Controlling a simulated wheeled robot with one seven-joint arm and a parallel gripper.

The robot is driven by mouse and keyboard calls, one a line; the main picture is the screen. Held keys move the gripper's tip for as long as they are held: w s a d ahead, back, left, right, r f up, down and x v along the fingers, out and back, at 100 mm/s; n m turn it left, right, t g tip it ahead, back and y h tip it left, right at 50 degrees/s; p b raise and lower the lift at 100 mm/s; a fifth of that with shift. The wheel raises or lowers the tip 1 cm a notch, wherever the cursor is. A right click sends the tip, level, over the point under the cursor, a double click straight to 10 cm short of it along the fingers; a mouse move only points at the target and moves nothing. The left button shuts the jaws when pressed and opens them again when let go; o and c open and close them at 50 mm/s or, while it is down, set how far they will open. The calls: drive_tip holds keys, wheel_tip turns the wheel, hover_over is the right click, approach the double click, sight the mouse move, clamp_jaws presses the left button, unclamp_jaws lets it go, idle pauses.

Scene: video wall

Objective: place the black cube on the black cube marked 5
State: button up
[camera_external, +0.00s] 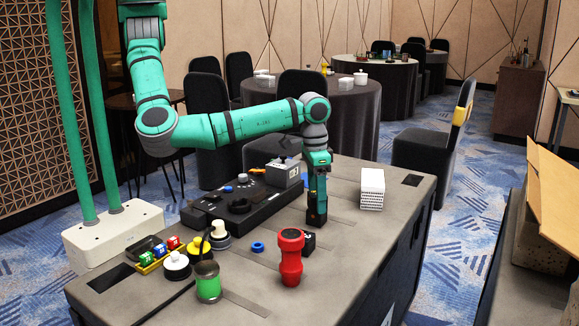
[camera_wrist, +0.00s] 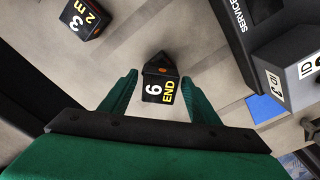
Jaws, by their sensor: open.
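No face marked 5 shows. In the external view my gripper (camera_external: 316,222) points straight down close to the table top. A black cube (camera_external: 308,242) stands just in front of it, partly behind a red object.
The red object (camera_external: 291,257) stands close in front. A long black console (camera_external: 240,203) lies to the left. A white stack (camera_external: 372,188) is to the right.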

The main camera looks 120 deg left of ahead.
sight(315, 193)
wheel_tip(315, 193, up, 12)
drive_tip(key=shift+s+d, duration=0.25)
drive_tip(key=shift+d, duration=0.05)
idle(0.5)
